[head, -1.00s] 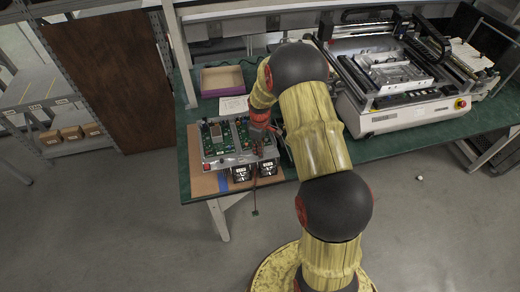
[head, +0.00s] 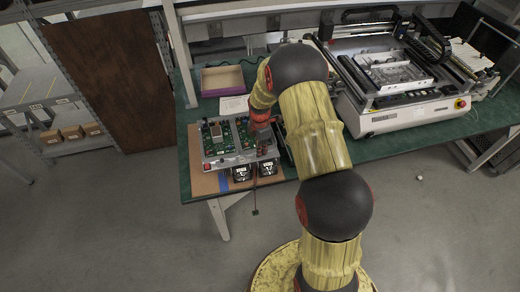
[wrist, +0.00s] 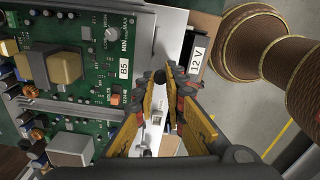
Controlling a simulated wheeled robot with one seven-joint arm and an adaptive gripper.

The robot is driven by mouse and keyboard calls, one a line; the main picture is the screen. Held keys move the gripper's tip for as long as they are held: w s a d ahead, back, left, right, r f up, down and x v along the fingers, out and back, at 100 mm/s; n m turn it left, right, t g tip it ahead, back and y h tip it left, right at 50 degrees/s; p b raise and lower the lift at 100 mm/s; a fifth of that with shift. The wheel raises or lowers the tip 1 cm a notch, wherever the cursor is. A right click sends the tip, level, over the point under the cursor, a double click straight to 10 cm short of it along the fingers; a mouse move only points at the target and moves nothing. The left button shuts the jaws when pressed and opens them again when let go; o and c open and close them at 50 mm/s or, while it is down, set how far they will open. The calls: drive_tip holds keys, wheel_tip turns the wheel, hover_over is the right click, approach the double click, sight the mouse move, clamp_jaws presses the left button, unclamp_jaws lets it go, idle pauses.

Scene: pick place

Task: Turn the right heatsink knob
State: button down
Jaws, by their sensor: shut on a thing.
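The green circuit board assembly (head: 232,137) lies on a brown mat at the left part of the table. In the wrist view the green board (wrist: 62,50) fills the left side, with a grey knob (wrist: 112,33) by a MIN/MAX label. My gripper (wrist: 168,82) has its two yellow-padded fingers drawn together at the board's right edge, beside the B5 label. A small dark round knob (wrist: 163,73) shows at the fingertips, and the fingers are shut on it. In the head view my arm hides most of the gripper and the knob.
Two black meters (head: 243,172) stand at the assembly's front edge, with a thin cable hanging past the table. A purple-rimmed tray (head: 222,79) lies behind. A large white machine (head: 400,85) takes up the table's right side. A small white object (head: 476,180) is on the floor.

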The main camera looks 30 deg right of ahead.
drive_tip(key=n, duration=0.6)
drive_tip(key=shift+s+f+n, duration=0.15)
drive_tip(key=shift+n, duration=0.15)
idle(0.4)
drive_tip(key=c, duration=1.8)
unclamp_jaws()
drive_tip(key=shift+r, duration=0.25)
wheel_tip(320, 180, up, 12)
drive_tip(key=shift+f, duration=0.15)
